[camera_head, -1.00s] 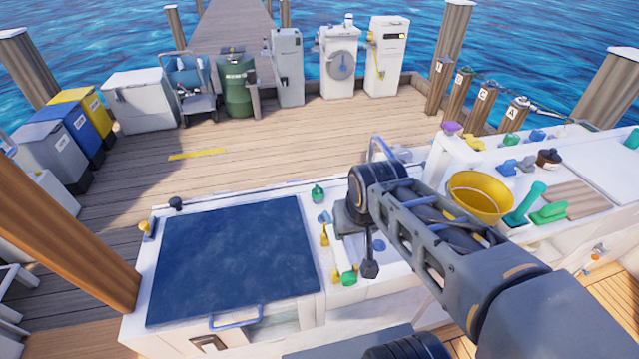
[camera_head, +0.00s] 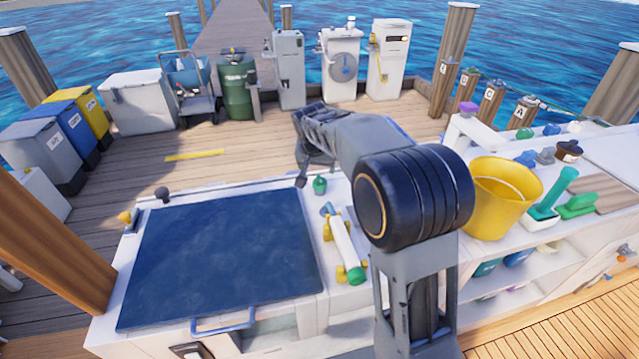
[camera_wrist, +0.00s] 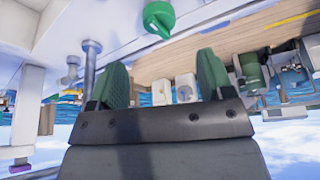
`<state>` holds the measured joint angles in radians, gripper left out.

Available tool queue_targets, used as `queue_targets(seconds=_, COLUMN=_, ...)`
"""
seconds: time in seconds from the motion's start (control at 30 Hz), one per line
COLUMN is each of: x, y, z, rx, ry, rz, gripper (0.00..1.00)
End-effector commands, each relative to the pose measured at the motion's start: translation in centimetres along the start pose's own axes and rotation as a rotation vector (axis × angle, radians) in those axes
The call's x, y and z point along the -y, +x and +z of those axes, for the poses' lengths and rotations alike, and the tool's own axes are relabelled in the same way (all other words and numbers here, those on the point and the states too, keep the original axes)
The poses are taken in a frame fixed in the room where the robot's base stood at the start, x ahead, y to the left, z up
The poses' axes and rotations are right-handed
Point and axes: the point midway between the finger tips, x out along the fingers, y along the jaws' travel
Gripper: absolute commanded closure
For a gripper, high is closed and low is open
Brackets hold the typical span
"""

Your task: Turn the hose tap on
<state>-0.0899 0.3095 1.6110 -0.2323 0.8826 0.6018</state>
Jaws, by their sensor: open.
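A green knob-like piece (camera_head: 320,185) stands on the white counter right of the dark blue hatch lid (camera_head: 225,250). A similar green piece (camera_wrist: 158,17) shows at the top of the wrist view, which looks upside down. I cannot tell for sure that it is the hose tap. My gripper (camera_wrist: 163,80) is open, its two green-padded fingers wide apart with nothing held between them. The green piece lies beyond the fingers, not touching them. A metal post (camera_wrist: 90,65) stands close to the left finger. In the head view my forearm reaches the counter's far edge and mostly hides the gripper.
A white cylinder (camera_head: 344,240) with a green end lies on the counter. A yellow bucket (camera_head: 500,200) and green brushes (camera_head: 550,200) stand to the right. On the dock behind are a green barrel (camera_head: 236,88) and white cabinets (camera_head: 341,75).

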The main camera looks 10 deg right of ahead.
Motion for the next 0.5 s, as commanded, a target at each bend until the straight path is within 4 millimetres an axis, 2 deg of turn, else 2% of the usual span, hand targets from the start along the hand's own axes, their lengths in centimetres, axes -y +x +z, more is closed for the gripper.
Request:
queue_targets(seconds=0.03, x=-0.1, y=1.3, z=0.1, rx=0.004, ry=0.000, rz=0.002, gripper=0.26)
queue_targets(seconds=0.2, x=0.0, y=4.5, z=0.1, rx=0.003, ry=-0.001, rz=0.001, gripper=0.26)
queue_targets(seconds=0.5, x=-0.1, y=8.4, z=0.1, rx=0.002, ry=-0.002, rz=0.001, gripper=0.26)
